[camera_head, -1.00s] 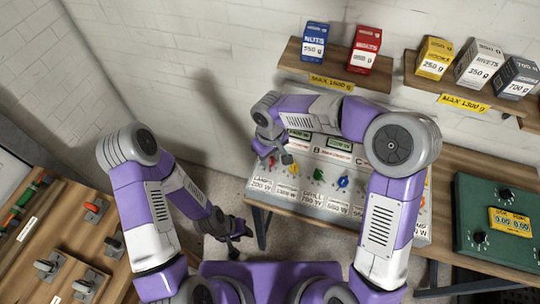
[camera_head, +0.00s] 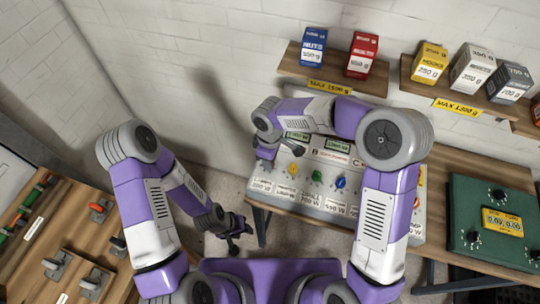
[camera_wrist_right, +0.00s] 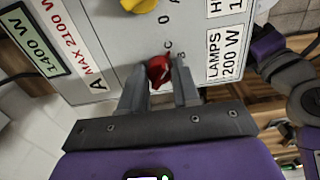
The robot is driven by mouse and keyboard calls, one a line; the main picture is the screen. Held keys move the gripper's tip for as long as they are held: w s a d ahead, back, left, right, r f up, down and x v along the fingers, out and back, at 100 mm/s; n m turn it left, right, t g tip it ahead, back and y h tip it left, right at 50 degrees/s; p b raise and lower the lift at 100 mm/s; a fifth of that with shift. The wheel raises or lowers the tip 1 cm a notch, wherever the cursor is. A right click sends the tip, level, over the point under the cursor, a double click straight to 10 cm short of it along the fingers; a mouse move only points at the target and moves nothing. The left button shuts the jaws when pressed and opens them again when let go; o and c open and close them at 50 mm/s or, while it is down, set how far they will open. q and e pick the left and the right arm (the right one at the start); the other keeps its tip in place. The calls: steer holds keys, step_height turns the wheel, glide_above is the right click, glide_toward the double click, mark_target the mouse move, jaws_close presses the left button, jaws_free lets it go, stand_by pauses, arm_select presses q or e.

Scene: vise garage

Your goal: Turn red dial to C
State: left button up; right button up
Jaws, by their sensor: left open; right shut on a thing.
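The red dial (camera_wrist_right: 158,70) sits on the grey panel (camera_wrist_right: 105,25) in the right wrist view, with the small letters C and B beside it. My right gripper (camera_wrist_right: 158,90) is shut on the dial, one finger on each side. In the head view my right gripper (camera_head: 267,155) is at the left part of the panel and covers the red dial. My left gripper (camera_head: 236,238) hangs open and empty, low and left of the panel.
Yellow (camera_head: 293,170), green (camera_head: 317,177) and blue (camera_head: 340,183) dials sit right of my right gripper. Shelves with several small boxes hang above. A wooden bench (camera_head: 60,235) with tools is at the left.

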steer(key=shift+r+n+p, duration=0.1)
steer(key=shift+n+p, duration=0.2)
steer(key=shift+n, duration=0.5)
steer(key=o, duration=1)
steer(key=shift+o, duration=0.2)
step_height(320, 180, up, 8)
steer(key=shift+f+p, duration=0.25)
steer(key=shift+p, duration=0.35)
